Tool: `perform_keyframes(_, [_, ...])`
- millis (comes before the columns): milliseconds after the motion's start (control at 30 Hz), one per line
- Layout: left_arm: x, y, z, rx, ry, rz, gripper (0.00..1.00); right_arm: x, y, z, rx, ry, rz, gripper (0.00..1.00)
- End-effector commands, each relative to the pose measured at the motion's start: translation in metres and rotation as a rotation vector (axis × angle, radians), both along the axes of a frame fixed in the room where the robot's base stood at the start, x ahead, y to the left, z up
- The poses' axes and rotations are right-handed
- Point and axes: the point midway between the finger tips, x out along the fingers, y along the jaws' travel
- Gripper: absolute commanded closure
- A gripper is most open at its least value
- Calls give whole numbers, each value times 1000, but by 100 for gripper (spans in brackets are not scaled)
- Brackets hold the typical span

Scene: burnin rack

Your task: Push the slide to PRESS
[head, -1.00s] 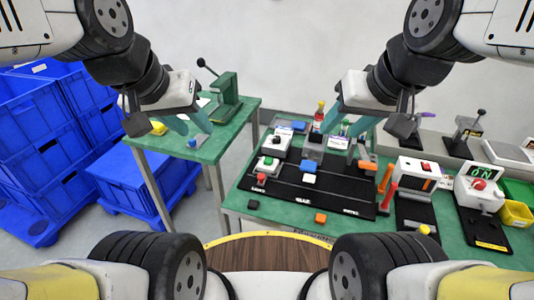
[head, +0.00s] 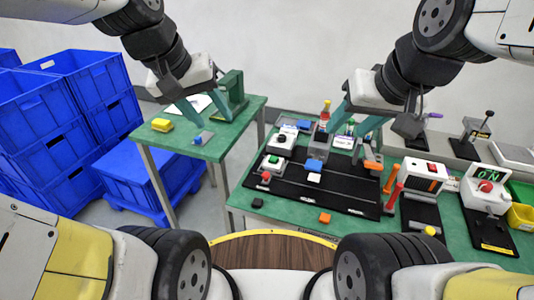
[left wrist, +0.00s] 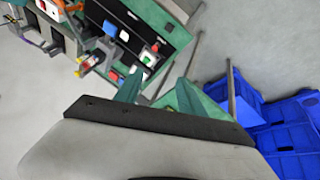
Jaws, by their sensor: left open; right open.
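A black board (head: 334,191) with long rails lies on the green bench, with small white labels along its front edge that are too small to read surely. A blue block (head: 314,164) with a white block (head: 314,178) in front sits mid-board and looks like the slide, though I cannot tell surely. The board (left wrist: 172,38) also shows in the left wrist view. My left gripper (head: 202,107) is open and empty above the small left table, well apart from the board. My right gripper (head: 357,125) is open above the board's back right, partly hiding things behind.
A green-button box (head: 271,161) and a red button (head: 266,175) are at the board's left. An orange block (head: 324,217) lies in front. A red-switch box (head: 424,176) and a green-display unit (head: 486,188) stand right. Blue crates (head: 60,115) fill the left.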

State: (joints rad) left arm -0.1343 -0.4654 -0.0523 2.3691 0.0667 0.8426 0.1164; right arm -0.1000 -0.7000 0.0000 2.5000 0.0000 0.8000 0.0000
Motion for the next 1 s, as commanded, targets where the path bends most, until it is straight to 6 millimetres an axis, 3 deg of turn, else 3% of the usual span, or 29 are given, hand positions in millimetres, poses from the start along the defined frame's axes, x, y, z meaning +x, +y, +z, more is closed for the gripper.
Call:
perform_keyframes(267, [78,-25,-44,-121,317,202,53,0,0,0,0,0,0,53])
perform_keyframes(467, [127,-45,-99,-147,528,367,53,0,0,0,0,0,0,53])
perform_keyframes(600, [154,-59,-147,-136,659,487,53,0,0,0,0,0,0,53])
perform_keyframes(800, [175,-74,-205,-104,781,615,53,0,0,0,0,0,0,53])
perform_keyframes(1000, [179,-79,-228,-87,822,663,53,0,0,0,0,0,0,53])
